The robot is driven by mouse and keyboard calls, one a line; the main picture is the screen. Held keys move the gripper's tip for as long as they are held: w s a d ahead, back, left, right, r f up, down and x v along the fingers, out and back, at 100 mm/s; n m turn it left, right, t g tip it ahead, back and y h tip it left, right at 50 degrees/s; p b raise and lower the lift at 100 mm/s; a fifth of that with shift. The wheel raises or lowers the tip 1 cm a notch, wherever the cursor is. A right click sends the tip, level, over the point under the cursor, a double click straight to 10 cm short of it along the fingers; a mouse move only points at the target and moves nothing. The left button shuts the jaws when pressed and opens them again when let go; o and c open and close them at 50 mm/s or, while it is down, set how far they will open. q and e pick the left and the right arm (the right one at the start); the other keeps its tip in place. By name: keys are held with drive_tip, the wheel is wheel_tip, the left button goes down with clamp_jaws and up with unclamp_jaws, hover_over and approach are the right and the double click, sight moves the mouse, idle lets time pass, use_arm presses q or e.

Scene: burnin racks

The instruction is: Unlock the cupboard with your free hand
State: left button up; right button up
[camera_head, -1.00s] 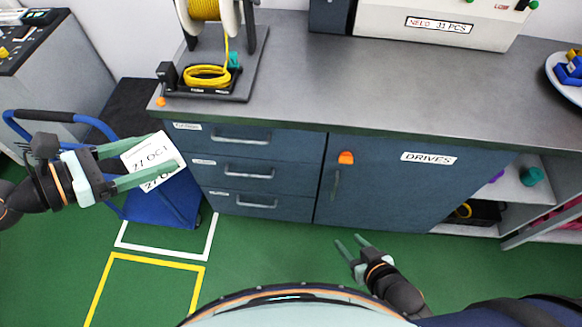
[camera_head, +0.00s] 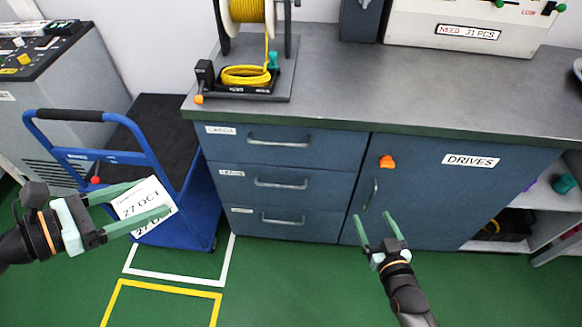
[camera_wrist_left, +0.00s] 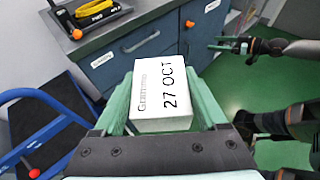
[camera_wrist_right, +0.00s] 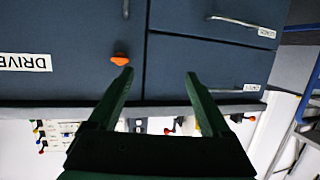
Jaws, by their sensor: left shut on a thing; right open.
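The cupboard (camera_head: 440,205) is a blue door labelled DRIVES, closed, below the grey worktop. An orange latch knob (camera_head: 387,162) sits near its upper left corner, above a vertical handle (camera_head: 371,194). My right gripper (camera_head: 377,217) is open and empty, in front of the door's lower left part, below the knob. In the right wrist view the orange knob (camera_wrist_right: 120,59) shows just beyond the left fingertip. My left gripper (camera_head: 148,200) is shut on a white box (camera_head: 144,205) marked 27 OCT, held in front of the blue trolley; the box fills the left wrist view's middle (camera_wrist_left: 160,95).
Three drawers (camera_head: 277,182) stand left of the cupboard. A blue trolley (camera_head: 165,160) is at the left. A yellow cable reel (camera_head: 247,10) and a white machine (camera_head: 470,25) stand on the worktop (camera_head: 350,90). Open shelves (camera_head: 545,195) are at the right. Green floor in front is clear.

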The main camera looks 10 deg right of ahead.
sight(388, 168)
drive_tip(key=w+d+m+t+h+b, duration=0.1)
drive_tip(key=w+d+b, duration=0.2)
drive_tip(key=w, duration=0.2)
drive_tip(key=w+d+h+b, duration=0.1)
drive_tip(key=w+d+b, duration=0.2)
drive_tip(key=w, duration=0.2)
drive_tip(key=w+d+f+m+t+h+b, duration=0.1)
drive_tip(key=w+d+b, duration=0.2)
drive_tip(key=w, duration=0.2)
drive_tip(key=shift+d+m+t+h, duration=0.15)
drive_tip(key=shift+m+t+h, duration=0.15)
drive_tip(key=shift+h, duration=0.1)
use_arm(q)
wheel_tip(388, 168, down, 11)
drive_tip(key=shift+f, duration=0.2)
use_arm(e)
clamp_jaws()
